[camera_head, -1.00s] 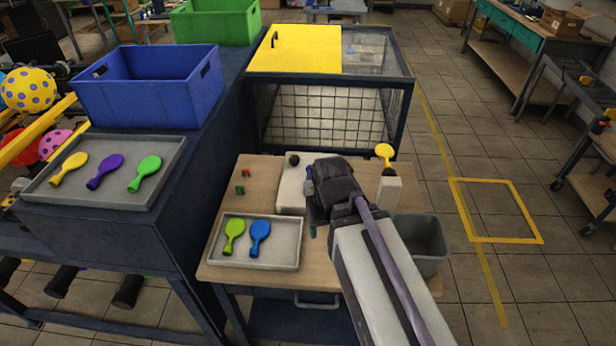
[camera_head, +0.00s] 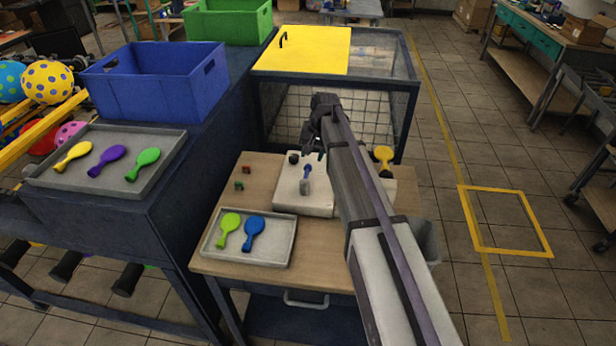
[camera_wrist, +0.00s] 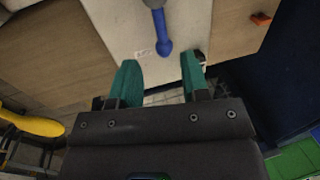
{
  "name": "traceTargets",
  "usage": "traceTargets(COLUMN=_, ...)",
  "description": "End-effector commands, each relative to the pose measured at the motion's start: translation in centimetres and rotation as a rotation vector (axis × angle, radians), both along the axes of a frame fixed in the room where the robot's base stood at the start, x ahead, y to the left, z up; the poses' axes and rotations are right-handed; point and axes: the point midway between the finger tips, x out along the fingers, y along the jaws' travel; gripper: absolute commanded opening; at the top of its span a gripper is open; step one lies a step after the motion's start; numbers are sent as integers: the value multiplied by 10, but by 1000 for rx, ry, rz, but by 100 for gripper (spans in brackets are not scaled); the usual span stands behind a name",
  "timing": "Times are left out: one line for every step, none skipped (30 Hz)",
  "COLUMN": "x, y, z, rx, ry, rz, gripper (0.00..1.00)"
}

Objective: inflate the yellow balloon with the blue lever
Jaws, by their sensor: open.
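The yellow balloon (camera_head: 383,155) stands at the right side of the table, just right of my arm, bulb up and still small. It also shows at the left of the wrist view (camera_wrist: 35,124). The blue lever (camera_head: 307,172) sits on the white machine (camera_head: 290,196) and has a grey base. In the wrist view the blue lever (camera_wrist: 162,35) lies ahead of the gap between my two teal fingers. My gripper (camera_wrist: 161,72) is open and empty. In the head view my gripper (camera_head: 312,146) is above the back part of the machine; its fingers are hard to make out.
A grey tray (camera_head: 217,252) with a green and a blue balloon is at the table's front left. Small red and green buttons (camera_head: 242,177) lie left of the machine. A mesh cage (camera_head: 330,110) with a yellow lid is behind. A grey bin (camera_head: 428,240) stands right.

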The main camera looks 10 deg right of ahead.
Motion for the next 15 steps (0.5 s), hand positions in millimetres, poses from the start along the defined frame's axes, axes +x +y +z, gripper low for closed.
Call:
traceTargets(x=1, y=2, z=-23, rx=0, ry=0, rz=1, gripper=42)
traceTargets(x=1, y=3, z=-30, rx=0, ry=0, rz=1, gripper=42)
traceTargets(x=2, y=5, z=-41, rx=0, ry=0, rz=1, gripper=42)
traceTargets(x=2, y=7, z=-48, rx=0, ry=0, rz=1, gripper=42)
traceTargets(x=3, y=8, z=-56, rx=0, ry=0, rz=2, gripper=42)
traceTargets(x=3, y=10, z=-65, rx=0, ry=0, rz=2, gripper=42)
traceTargets(x=4, y=11, z=-70, rx=0, ry=0, rz=2, gripper=42)
traceTargets(x=4, y=12, z=-75, rx=0, ry=-1, rz=3, gripper=42)
traceTargets(x=5, y=13, z=-80, rx=0, ry=-1, rz=3, gripper=42)
traceTargets(x=5, y=14, z=-83, rx=0, ry=-1, rz=3, gripper=42)
traceTargets(x=5, y=15, z=-85, rx=0, ry=-1, rz=3, gripper=42)
traceTargets(x=5, y=15, z=-85, rx=0, ry=-1, rz=3, gripper=42)
traceTargets(x=5, y=16, z=-85, rx=0, ry=0, rz=2, gripper=42)
traceTargets(x=5, y=16, z=-85, rx=-1, ry=0, rz=2, gripper=42)
traceTargets(x=5, y=16, z=-84, rx=-1, ry=0, rz=2, gripper=42)
